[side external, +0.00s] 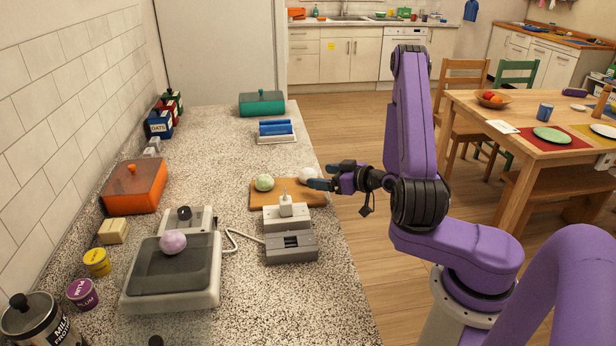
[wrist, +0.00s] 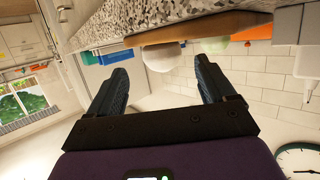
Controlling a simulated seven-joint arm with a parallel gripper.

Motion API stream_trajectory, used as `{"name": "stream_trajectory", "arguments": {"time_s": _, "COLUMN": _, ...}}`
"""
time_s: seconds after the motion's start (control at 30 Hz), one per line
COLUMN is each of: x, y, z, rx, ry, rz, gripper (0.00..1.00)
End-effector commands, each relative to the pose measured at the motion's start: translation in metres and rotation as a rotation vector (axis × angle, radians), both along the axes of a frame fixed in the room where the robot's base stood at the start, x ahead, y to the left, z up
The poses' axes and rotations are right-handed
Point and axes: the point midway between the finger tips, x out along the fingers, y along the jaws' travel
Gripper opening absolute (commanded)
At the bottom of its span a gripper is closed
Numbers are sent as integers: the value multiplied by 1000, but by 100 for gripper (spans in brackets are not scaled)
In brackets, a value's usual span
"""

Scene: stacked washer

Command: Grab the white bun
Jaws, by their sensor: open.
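The white bun (side external: 308,173) sits at the right end of a wooden board (side external: 262,197) on the counter. In the wrist view, which is turned over, the bun (wrist: 163,57) appears between and beyond the two fingertips. My gripper (side external: 328,176) is open and empty, just right of the bun at the counter's edge. In the side view a fingertip is very near the bun; I cannot tell if it touches. A pale green bun (side external: 264,183) sits on the board left of the white one.
A grey device with a white block (side external: 286,217) stands at the board's near side. A blue-and-white rack (side external: 277,131) and a green box (side external: 262,103) stand farther back. A scale (side external: 173,270) holds a pinkish ball (side external: 172,242).

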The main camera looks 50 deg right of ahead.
Motion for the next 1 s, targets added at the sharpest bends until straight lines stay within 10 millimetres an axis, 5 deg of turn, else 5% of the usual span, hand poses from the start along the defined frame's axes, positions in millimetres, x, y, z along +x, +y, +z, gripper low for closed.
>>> {"name": "stream_trajectory", "arguments": {"time_s": 0.5, "x": 51, "y": 4, "z": -11, "rx": 0, "ry": 0, "rz": 2, "gripper": 83}}
{"name": "stream_trajectory", "arguments": {"time_s": 0.83, "x": 58, "y": 3, "z": -13, "rx": 1, "ry": 0, "rz": -3, "gripper": 83}}
{"name": "stream_trajectory", "arguments": {"time_s": 1.0, "x": 58, "y": 3, "z": -13, "rx": 2, "ry": 0, "rz": -2, "gripper": 31}}
